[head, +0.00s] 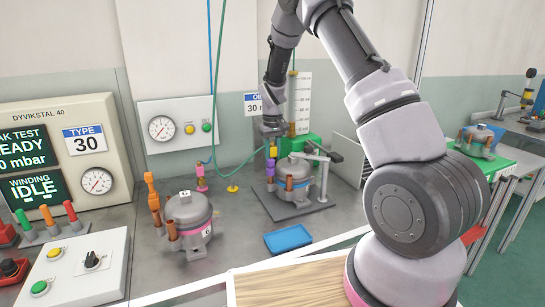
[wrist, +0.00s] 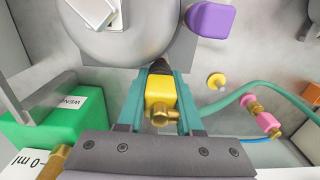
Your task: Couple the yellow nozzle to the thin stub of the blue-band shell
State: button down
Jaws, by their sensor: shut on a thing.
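My gripper (head: 271,140) is shut on the yellow nozzle (wrist: 160,92); in the wrist view its teal fingers (wrist: 160,100) press the nozzle from both sides. The nozzle has a brass fitting facing the camera. It also shows small in the head view (head: 273,152). The blue-band shell (head: 296,170) sits upright in a clamp fixture with copper stubs on it. In the wrist view this grey shell (wrist: 125,38) is right beyond the nozzle. A dark stub end shows at the nozzle's far end, but I cannot tell whether they are joined.
The fixture's clamp arm (head: 324,172) stands right of the shell. A green box (head: 303,143) is behind it. A pink nozzle (head: 202,180) and a yellow peg (head: 233,188) stand to the left.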

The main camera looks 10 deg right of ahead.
jog(key=shift+c, duration=2.4)
grip_release()
notch_tip(320, 180, up, 11)
jog(key=shift+f, duration=0.1)
